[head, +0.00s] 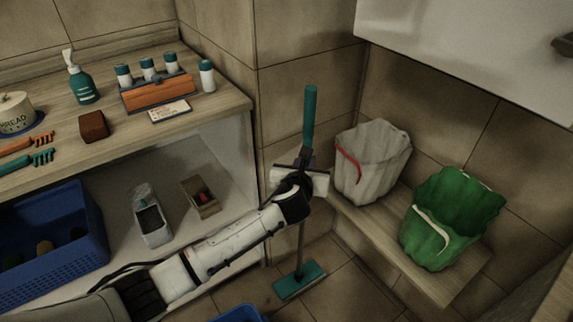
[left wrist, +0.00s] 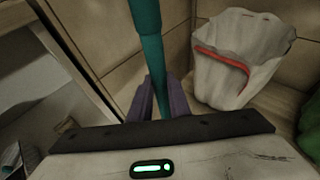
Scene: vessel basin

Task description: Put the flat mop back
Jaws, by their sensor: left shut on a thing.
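The flat mop has a teal upper handle (head: 310,115), a thin grey lower pole and a flat teal head (head: 299,281) at floor level, near the corner right of the shelf unit. It stands nearly upright. My left gripper (head: 306,160) is shut on the handle at mid-height. In the left wrist view the teal handle (left wrist: 147,45) runs down between the purple fingers of my left gripper (left wrist: 160,98). The wrist hides part of the pole. My right gripper is not in view.
A white bin (head: 372,165) with a red strip and a green bin (head: 452,215) stand on a low wooden ledge (head: 440,280) at right. A wooden shelf unit (head: 225,98) at left holds bottles, brushes and a blue basket (head: 50,235). A white cabinet (head: 470,45) overhangs at upper right.

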